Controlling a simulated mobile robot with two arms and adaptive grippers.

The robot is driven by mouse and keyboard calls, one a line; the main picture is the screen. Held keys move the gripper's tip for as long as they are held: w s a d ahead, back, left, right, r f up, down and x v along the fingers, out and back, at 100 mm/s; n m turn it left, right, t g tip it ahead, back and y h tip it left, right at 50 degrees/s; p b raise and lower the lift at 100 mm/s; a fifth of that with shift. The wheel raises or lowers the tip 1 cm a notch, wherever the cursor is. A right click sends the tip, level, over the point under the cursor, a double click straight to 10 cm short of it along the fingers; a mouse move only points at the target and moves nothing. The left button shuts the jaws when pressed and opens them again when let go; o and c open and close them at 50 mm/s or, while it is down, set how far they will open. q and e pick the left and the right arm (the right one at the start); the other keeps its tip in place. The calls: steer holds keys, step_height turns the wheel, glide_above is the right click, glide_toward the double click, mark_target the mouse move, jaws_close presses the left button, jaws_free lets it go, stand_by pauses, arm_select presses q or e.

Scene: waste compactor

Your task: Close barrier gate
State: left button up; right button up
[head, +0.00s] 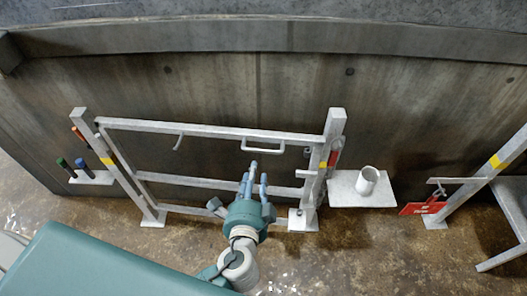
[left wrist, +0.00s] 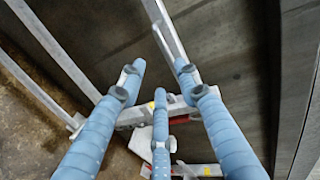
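The barrier gate (head: 210,131) is a pale metal frame with a top bar, a middle bar and a handle (head: 263,146) on its top bar. It spans from the left post (head: 122,168) to the right post (head: 335,122). Its right end lies close beside the right post; I cannot tell whether it is latched. My left gripper (head: 254,180) is in front of the gate's middle, below the handle. Its blue fingers are spread and appear empty in the left wrist view (left wrist: 160,82), with pale metal bars beyond them. My right gripper is out of view.
A shelf (head: 345,190) with a white cup (head: 367,180) is right of the right post. Colored-handled tools (head: 72,165) stand at the left post. A dark metal wall (head: 400,110) is behind the gate.

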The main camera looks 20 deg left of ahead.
mark_target(264, 152)
arm_select(q)
steer(key=shift+m+t, duration=0.3)
steer(key=shift+m, duration=0.2)
steer(key=x, duration=0.3)
steer(key=d+p+x, duration=0.1)
steer(key=x, duration=0.7)
steer(key=shift+w+d+r, duration=0.1)
steer(key=shift+d+r, duration=0.05)
steer(key=shift+d, duration=0.15)
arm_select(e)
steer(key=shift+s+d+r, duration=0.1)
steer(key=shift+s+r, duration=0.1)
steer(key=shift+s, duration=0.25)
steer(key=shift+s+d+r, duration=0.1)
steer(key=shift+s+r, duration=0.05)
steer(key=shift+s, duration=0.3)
arm_select(q)
jaws_close()
